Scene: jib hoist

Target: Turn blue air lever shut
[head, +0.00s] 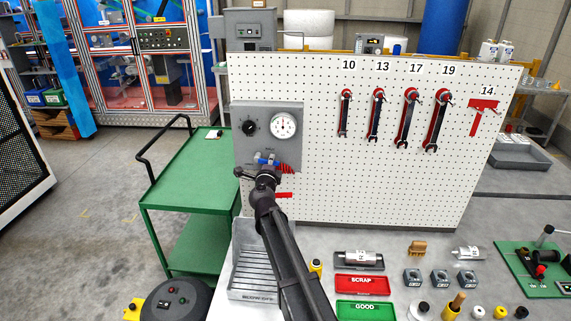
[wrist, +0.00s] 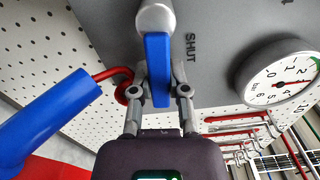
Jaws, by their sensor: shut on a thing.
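The blue air lever (wrist: 157,62) hangs from a round silver hub (wrist: 154,17) on the grey panel in the wrist view. The word SHUT is printed on the panel just right of the lever. My gripper (wrist: 159,88) has a finger on each side of the lever's lower part and is shut on it. In the head view the lever (head: 266,161) shows as a small blue bit below the gauge, partly hidden by my gripper (head: 265,172) and arm.
The grey panel (head: 243,153) carries a dial gauge (head: 284,126) and black knob (head: 249,127). A blue cylinder (wrist: 45,115) and red tube (wrist: 108,75) lie close left of my gripper. Wrenches hang on the pegboard (head: 330,185). A green cart (head: 180,185) stands left.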

